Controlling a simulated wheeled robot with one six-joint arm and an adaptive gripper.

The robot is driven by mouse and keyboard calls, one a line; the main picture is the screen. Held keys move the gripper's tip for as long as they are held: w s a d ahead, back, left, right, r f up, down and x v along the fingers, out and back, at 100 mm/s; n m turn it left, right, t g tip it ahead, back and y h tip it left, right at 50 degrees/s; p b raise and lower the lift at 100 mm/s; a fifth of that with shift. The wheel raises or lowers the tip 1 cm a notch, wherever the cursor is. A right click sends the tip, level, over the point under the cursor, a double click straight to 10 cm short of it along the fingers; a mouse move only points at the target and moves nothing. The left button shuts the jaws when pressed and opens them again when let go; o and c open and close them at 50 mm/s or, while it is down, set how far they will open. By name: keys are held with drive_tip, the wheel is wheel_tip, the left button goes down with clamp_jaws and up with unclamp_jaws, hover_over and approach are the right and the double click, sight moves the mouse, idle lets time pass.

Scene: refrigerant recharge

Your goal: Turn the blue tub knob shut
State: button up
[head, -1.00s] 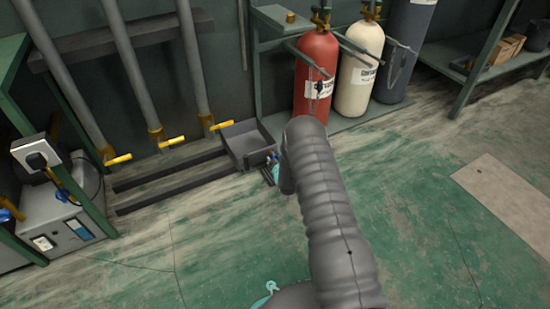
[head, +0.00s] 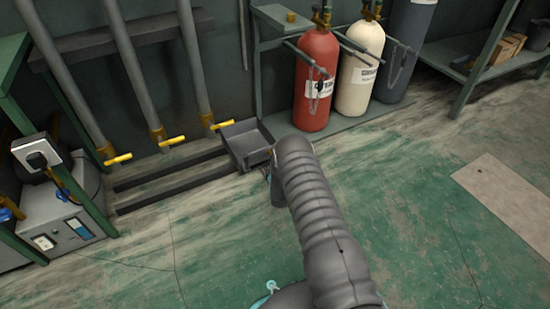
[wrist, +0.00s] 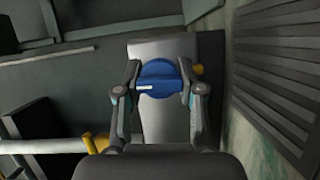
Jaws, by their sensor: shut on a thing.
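The blue tub knob (wrist: 160,85) is in the middle of the wrist view, with a white line on its face lying nearly level from the middle towards the left. My gripper (wrist: 161,76) has one finger on each side of the knob and is shut on it. A grey upright surface lies behind the knob, and a small yellow part shows just right of it. In the head view the dark grey tub (head: 246,147) stands on the floor. My arm reaches to its right front corner and hides the knob and my fingers there.
Several pipes with yellow handles (head: 117,159) stand left of the tub. Red (head: 316,85), cream (head: 357,75) and dark grey (head: 407,50) cylinders stand behind right. A machine (head: 70,228) is at the left. The green floor at right is mostly clear.

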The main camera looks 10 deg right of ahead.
drive_tip(key=shift+n, duration=0.5)
drive_tip(key=o, duration=1.1)
drive_tip(key=shift+o, duration=0.2)
drive_tip(key=s, duration=0.8)
drive_tip(key=s+a, duration=0.1)
drive_tip(key=s, duration=0.3)
drive_tip(key=shift+w, duration=0.1)
